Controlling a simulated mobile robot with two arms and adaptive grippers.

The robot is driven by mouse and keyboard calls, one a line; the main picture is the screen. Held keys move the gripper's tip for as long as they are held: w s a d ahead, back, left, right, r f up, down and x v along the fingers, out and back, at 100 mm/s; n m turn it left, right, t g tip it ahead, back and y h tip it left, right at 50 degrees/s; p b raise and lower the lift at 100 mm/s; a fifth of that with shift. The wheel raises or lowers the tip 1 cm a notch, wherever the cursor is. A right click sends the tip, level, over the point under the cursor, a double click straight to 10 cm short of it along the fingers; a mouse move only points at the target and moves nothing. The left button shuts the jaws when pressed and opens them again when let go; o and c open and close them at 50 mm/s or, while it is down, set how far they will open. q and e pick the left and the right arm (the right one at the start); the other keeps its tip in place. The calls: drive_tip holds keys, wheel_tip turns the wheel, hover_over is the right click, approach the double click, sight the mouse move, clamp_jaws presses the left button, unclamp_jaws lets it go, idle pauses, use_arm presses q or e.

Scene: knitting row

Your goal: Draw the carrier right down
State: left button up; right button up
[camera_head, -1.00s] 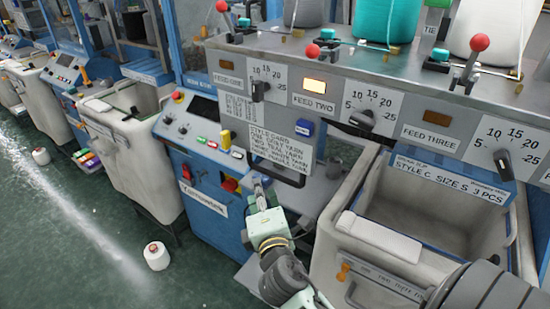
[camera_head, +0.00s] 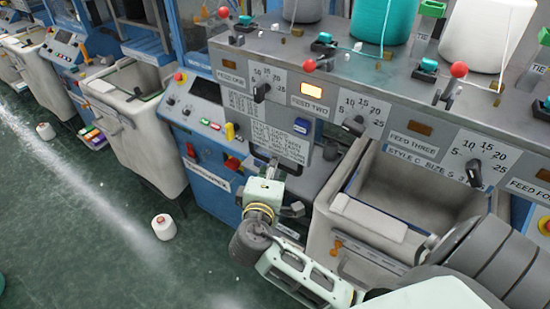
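No part that I can clearly tell as the carrier shows. Red-knobbed levers (camera_head: 309,65) stand along the grey feed rail (camera_head: 330,60). A style card (camera_head: 268,135) hangs below the rail. My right gripper (camera_head: 270,167) reaches in from the lower right to just under the card's lower edge, by a dark opening in the machine front. Its fingers are small and partly hidden by its own pale green body, so I cannot tell whether they are open or touch anything. My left gripper is not in view.
The FEED TWO lamp (camera_head: 307,90) is lit. Black dials (camera_head: 353,125) line the panel. A grey bin (camera_head: 355,220) stands right of my gripper, another bin (camera_head: 135,125) to the left. A white cone (camera_head: 164,227) stands on the open green floor at left.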

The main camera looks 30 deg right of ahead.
drive_tip(key=shift+x, duration=1.15)
clamp_jaws()
